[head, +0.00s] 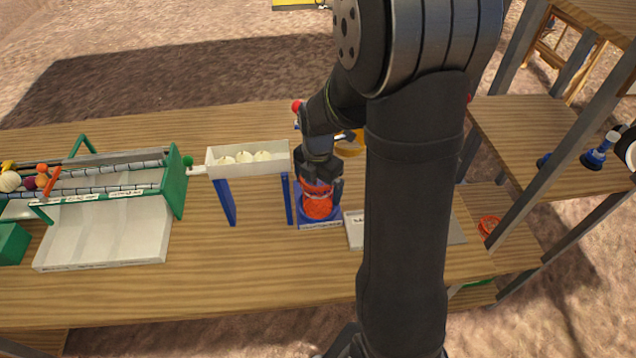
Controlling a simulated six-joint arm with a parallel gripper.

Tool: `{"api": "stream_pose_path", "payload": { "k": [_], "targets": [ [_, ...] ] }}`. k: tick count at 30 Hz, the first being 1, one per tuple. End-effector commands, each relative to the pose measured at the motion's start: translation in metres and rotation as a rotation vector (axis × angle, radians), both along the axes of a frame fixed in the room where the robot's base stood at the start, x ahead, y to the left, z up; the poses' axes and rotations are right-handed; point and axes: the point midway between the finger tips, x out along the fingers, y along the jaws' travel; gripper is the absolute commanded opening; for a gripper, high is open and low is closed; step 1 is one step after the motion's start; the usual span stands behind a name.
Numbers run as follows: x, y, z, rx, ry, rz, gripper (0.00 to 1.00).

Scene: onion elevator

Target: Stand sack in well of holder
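An orange-red mesh sack (318,206) stands roughly upright in the blue holder (306,219) near the middle of the table. The holder has a pale label on its front edge. My gripper (318,188) points down over the sack, with its dark fingers on either side of the sack's upper part. Whether the fingers press on the sack or stand apart from it cannot be told at this size. The sack's top is partly hidden by my gripper, and its bottom is hidden inside the holder.
Left of the holder, a white trough (248,170) with several pale onions stands on blue legs. A green-framed sorter (174,185) with rollers and a white ramp (105,232) is farther left. A white tray (355,232) lies right of the holder, partly behind my arm. The front table strip is clear.

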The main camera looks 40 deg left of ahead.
Motion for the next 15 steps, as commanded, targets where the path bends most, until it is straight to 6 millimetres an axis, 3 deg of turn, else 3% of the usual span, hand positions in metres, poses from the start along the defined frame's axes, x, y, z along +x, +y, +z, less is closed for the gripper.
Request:
{"api": "stream_pose_path", "payload": {
  "k": [10, 15],
  "targets": [
    [0.0, 0.0, 0.003, 0.001, -0.001, 0.0, 0.96],
    [0.001, 0.001, 0.024, 0.004, -0.003, 0.0, 0.96]
  ]
}}
